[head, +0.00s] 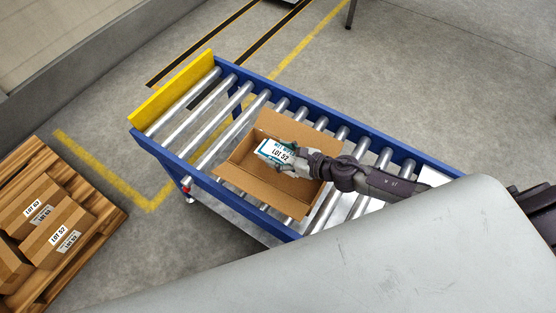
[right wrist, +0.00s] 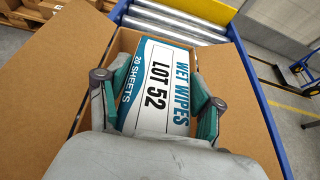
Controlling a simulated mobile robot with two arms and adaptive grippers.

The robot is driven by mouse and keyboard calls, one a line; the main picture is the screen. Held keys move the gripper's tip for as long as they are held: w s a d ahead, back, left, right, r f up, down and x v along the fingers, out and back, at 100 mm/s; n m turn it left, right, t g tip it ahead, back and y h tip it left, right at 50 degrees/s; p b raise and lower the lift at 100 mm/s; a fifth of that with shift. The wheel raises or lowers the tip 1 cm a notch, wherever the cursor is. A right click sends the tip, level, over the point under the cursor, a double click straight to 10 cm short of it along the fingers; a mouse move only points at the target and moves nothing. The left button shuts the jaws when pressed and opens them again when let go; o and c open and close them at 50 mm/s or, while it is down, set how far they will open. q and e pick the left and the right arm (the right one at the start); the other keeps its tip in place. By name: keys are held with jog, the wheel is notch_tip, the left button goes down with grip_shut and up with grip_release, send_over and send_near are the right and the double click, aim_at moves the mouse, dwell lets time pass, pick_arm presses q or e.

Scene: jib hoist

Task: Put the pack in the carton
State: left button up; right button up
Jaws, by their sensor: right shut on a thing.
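The pack also shows in the head view (head: 272,151). My left gripper is not in view.
The blue-framed roller conveyor (head: 320,108) has a yellow end stop (head: 172,92) at its far left. A wooden pallet (head: 100,218) with several closed cartons marked LOT 52 or similar (head: 58,237) stands at the lower left. Bare rollers (head: 205,130) lie left of the carton.

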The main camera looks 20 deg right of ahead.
jog(key=shift+w+a+f, duration=0.2)
jog(key=shift+w, duration=0.1)
jog(key=shift+f, duration=0.4)
jog(key=shift+f+b, duration=0.9)
jog(key=shift+f, duration=0.75)
jog(key=shift+f, duration=0.1)
jog(key=shift+f+b, duration=0.4)
jog(key=shift+b, duration=0.1)
jog(key=shift+f, duration=0.15)
jog(key=o, duration=1.2)
